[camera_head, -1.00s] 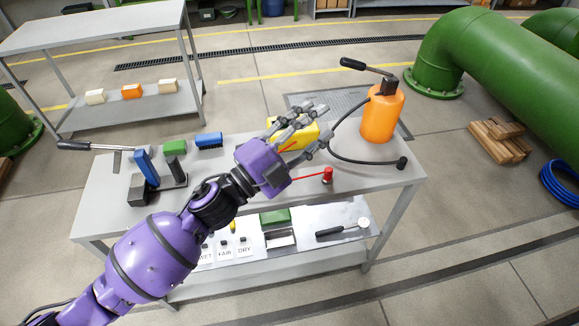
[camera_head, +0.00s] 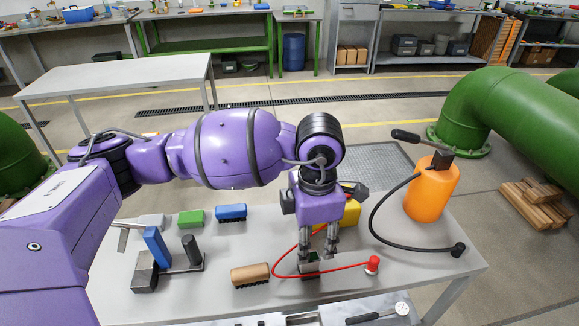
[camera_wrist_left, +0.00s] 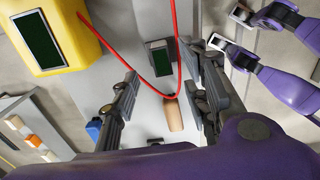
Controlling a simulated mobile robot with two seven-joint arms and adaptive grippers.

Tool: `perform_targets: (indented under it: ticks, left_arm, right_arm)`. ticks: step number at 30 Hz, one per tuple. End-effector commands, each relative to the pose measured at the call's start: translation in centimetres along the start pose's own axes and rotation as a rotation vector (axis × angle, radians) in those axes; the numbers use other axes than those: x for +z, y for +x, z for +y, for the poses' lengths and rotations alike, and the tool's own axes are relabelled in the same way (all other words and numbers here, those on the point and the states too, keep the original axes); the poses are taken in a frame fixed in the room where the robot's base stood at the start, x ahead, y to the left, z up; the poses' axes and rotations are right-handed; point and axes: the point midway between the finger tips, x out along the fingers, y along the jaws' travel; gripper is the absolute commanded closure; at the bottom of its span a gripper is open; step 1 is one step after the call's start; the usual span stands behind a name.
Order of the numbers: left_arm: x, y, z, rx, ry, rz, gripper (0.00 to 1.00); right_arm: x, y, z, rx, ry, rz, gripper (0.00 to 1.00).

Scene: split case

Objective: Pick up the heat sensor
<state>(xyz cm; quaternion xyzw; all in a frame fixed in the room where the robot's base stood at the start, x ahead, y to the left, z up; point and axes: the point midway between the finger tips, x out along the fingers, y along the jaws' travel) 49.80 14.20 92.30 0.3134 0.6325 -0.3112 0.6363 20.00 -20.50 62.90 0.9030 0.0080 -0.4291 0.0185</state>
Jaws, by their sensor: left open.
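No label shows which thing is the heat sensor. A yellow device (camera_wrist_left: 45,40) with a dark green screen stands on the bench; in the head view (camera_head: 351,212) it is partly hidden behind my left gripper. A red cable (camera_head: 318,272) loops to a red-topped piece (camera_head: 372,264) at the bench's front right. A small dark box (camera_wrist_left: 158,58) with a green screen lies on the bench; it shows under the fingertips (camera_head: 310,268). My left gripper (camera_head: 317,254) points down over this box, open, with nothing visibly held.
A tan brush (camera_head: 250,275) lies just left of the small box. Blue (camera_head: 231,212) and green (camera_head: 190,217) pieces and a dark stand (camera_head: 180,265) sit further left. An orange bottle (camera_head: 432,190) with a black hose stands at the right.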

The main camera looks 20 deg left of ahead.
Motion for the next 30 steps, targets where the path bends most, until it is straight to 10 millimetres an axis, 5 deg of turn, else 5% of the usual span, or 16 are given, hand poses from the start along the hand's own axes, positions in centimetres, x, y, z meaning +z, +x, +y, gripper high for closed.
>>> perform_targets:
  ticks: [16, 25, 30]
  left_arm:
    - [-0.1, 6.9, 0.0, -0.005, -0.003, 0.004, 0.58]
    - [-0.1, 7.6, 0.0, -0.005, -0.003, 0.002, 0.58]
    - [-0.1, 7.6, 0.0, -0.005, -0.003, 0.002, 0.78]
  right_arm:
    - [0.2, -0.3, 0.2, 0.002, -0.003, -0.009, 0.6]
    - [0.2, -0.3, 0.2, 0.002, -0.002, -0.008, 0.6]
    - [0.2, -0.3, 0.2, 0.002, -0.002, -0.008, 0.6]
